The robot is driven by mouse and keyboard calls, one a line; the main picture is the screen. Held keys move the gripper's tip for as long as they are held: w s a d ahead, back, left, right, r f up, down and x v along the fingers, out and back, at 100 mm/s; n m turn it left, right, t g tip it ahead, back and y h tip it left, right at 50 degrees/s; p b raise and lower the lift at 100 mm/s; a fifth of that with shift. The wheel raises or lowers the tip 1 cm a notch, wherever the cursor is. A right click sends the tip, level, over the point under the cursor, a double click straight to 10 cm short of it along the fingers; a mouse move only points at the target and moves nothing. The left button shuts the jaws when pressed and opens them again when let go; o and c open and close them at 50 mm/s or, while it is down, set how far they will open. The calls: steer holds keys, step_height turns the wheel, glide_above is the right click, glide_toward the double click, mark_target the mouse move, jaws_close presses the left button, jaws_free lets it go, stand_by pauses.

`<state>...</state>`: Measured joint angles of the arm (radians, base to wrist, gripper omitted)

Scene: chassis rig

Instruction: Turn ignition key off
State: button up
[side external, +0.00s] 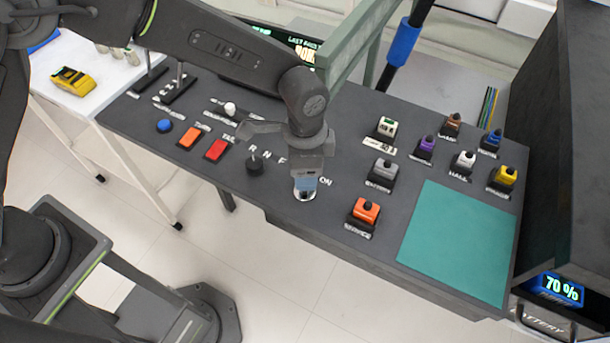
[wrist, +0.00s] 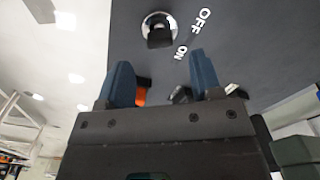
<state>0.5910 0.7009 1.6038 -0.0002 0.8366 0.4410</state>
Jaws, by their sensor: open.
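The ignition key (wrist: 159,36) shows in the wrist view as a dark key in a round silver switch, with OFF and ON printed to its right on the dark panel. My gripper (wrist: 160,82) is open, its two blue fingers apart and empty, with the key beyond the fingertips and roughly between them. In the side view my gripper (side external: 305,188) points down over the front edge of the dark console (side external: 330,215), by the ON lettering. The key is hidden or hard to make out there behind my gripper. I cannot tell the key's exact angle.
A teal mat (side external: 460,243) lies bare at right. A red button (side external: 216,149) is at left.

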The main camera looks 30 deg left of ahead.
step_height(320, 180, up, 9)
stand_by(0.3)
steer(key=shift+f, duration=0.1)
steer(key=s+a+r+n+t, duration=0.1)
steer(key=s+a+r+n, duration=0.15)
steer(key=a+r, duration=0.4)
steer(key=s+a+r+n+t, duration=0.1)
steer(key=s+a+r+n, duration=0.15)
steer(key=a+r, duration=0.4)
steer(key=s+a+n+t, duration=0.3)
steer(key=s+a+n, duration=0.3)
steer(key=s+a, duration=0.6)
steer(key=shift+a+f+n+t, duration=0.3)
steer(key=shift+a+f+n, duration=0.1)
steer(key=shift+a, duration=0.2)
